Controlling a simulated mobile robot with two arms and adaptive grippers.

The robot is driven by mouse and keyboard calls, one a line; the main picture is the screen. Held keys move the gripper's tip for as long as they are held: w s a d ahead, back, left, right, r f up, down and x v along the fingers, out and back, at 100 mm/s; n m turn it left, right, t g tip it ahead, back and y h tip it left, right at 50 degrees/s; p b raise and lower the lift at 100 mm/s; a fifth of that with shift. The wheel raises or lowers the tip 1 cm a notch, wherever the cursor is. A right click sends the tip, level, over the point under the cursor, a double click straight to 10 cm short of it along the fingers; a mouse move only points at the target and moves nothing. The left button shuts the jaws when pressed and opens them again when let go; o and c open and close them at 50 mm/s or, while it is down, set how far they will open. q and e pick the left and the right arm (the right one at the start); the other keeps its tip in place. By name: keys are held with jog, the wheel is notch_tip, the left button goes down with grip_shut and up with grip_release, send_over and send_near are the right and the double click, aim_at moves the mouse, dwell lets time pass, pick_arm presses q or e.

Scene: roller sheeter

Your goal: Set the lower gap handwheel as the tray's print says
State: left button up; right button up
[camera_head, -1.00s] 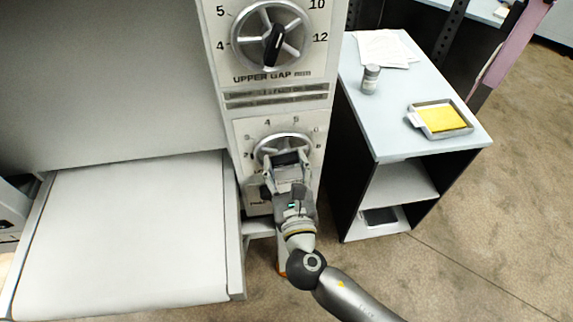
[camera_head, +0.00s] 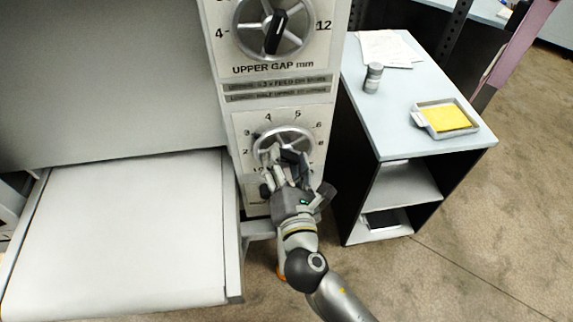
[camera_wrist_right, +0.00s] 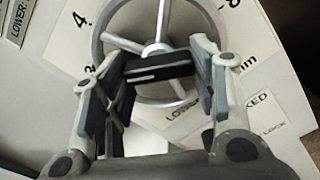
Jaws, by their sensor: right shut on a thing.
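The lower gap handwheel (camera_head: 262,138) is a silver spoked ring on the machine's white panel, with printed numbers around it. My right gripper (camera_head: 289,160) is in front of it, its fingers shut on the wheel's black knob (camera_wrist_right: 160,68), which sits between the finger pads in the right wrist view. The gripper hides the lower part of the dial. The tray (camera_head: 477,125) holds a yellow sheet and has a white tag (camera_head: 419,119) at its left side; its print is too small to read. My left gripper is not in view.
The upper gap handwheel (camera_head: 297,42) with a black pointer is above. Printed strips (camera_head: 278,88) lie between the dials. A side table (camera_head: 392,125) at right holds the tray, a grey jar (camera_head: 373,78) and papers (camera_head: 385,48). A white belt (camera_head: 120,235) extends at left.

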jog(key=m+b, duration=0.1)
jog(key=m, duration=0.3)
jog(key=shift+c, duration=0.2)
jog(key=shift+o, duration=0.2)
jog(key=shift+r+m+b, duration=0.1)
jog(key=shift+m+b, duration=0.5)
jog(key=shift+m, duration=0.8)
jog(key=o, duration=1)
jog(key=s+d, duration=0.1)
jog(key=s, duration=1.1)
jog(key=shift+d, duration=0.35)
